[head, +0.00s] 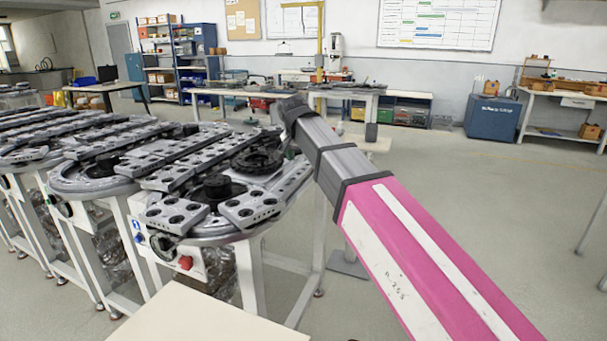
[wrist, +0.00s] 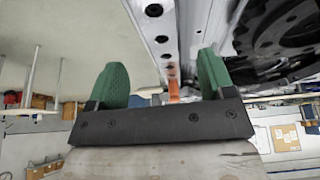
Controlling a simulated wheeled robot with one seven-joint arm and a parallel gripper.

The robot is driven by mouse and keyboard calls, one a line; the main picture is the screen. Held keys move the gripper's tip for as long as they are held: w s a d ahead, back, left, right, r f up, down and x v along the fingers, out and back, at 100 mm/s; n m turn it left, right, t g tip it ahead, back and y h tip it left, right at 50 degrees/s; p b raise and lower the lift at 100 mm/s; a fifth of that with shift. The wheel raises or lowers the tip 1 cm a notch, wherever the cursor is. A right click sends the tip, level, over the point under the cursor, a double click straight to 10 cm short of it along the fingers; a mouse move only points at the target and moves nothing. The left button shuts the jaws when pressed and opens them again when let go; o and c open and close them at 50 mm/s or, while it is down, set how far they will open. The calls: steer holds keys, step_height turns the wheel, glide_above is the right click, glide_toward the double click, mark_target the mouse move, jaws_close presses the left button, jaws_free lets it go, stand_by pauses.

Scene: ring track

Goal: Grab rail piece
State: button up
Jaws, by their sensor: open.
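My gripper (wrist: 163,72) shows in the wrist view with two green fingers spread apart and nothing held between them. A long grey rail (wrist: 158,35) with dark holes runs above and between the fingers; I cannot tell if they touch it. In the head view, the grey ring track (head: 205,240) lies on the nearest stand. Two short grey rail pieces with dark holes lie at its front, one on the left (head: 176,216) and one on the right (head: 250,207). My arm reaches over the right side of the track; the fingers are not clear there.
A dark round part (head: 258,161) lies on the track, and a black knob (head: 217,187) stands near its front. More track stands fill the left. A pale board (head: 200,318) is at the bottom front.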

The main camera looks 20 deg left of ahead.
mark_target(304, 169)
steer(key=shift+x, duration=2.5)
steer(key=shift+s+a+f, duration=0.1)
steer(key=shift+s+a, duration=0.05)
steer(key=shift+s, duration=0.1)
steer(key=c, duration=1.3)
jaws_close()
